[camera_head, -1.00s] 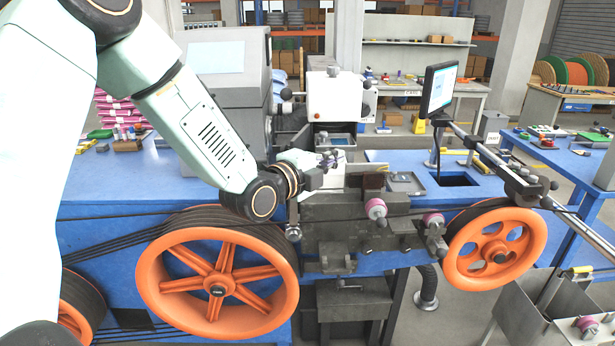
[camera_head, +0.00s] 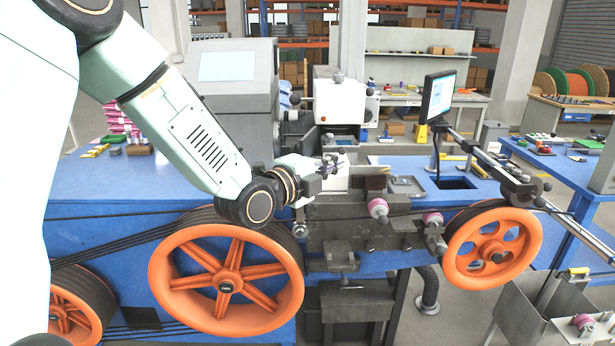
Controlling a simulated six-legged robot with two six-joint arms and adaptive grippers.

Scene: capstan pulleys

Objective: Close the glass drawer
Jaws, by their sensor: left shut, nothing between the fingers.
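My left gripper (camera_head: 334,164) is shut and empty. It sits at the middle of the blue machine, just in front of and below the white box (camera_head: 339,101). Below that box is a dark recess with a small tray-like part (camera_head: 338,141), which may be the glass drawer; I cannot tell how far out it stands. My gripper partly hides this area. A thin pale panel (camera_head: 385,160) shows just right of the gripper, in front of the recess. My right gripper is not in view.
A large orange wheel (camera_head: 228,281) and a smaller orange wheel (camera_head: 492,249) front the blue machine, with black belts between. A monitor (camera_head: 438,96) stands right of the recess. A grey console (camera_head: 233,85) stands behind my left arm. A metal bar (camera_head: 500,172) slants at the right.

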